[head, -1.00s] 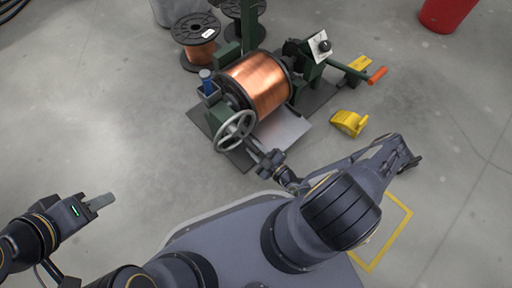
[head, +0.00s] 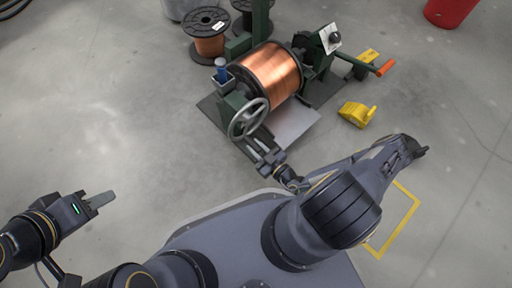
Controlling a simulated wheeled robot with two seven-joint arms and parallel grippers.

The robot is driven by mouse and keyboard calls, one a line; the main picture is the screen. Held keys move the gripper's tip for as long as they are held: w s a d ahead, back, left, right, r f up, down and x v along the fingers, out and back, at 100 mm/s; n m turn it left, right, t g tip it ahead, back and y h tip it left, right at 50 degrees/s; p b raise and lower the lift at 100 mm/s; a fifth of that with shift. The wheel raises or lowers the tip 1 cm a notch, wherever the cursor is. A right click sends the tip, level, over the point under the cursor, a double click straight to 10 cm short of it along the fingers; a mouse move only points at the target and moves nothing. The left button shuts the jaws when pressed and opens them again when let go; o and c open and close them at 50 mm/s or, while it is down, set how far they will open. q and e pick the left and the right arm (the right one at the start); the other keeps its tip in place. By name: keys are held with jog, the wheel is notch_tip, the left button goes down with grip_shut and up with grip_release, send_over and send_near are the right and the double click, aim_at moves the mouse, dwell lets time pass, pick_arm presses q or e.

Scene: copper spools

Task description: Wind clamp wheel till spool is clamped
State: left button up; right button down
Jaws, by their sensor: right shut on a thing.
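A large copper spool (head: 271,75) with dark flanges lies on its side in a green stand in the head view. The grey spoked clamp wheel (head: 247,119) is at the near left end of the stand. My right gripper (head: 257,145) is shut on the near lower rim of the clamp wheel, and its fingers partly cover the rim. How tightly the spool is held at its ends cannot be seen. My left gripper (head: 100,199) is far to the left above bare floor, away from the stand; its finger gap is not clear.
An orange-handled crank (head: 385,68) sticks out at the stand's right. A yellow wedge (head: 357,113) lies on the floor. A standing copper spool (head: 208,35) is behind, and a red bucket (head: 449,12) is at top right. The floor at left is clear.

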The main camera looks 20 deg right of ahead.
jog(key=shift+s+a+r, duration=0.1)
jog(key=shift+a, duration=0.2)
jog(key=c, duration=1.2)
grip_release()
jog(key=shift+d, duration=0.1)
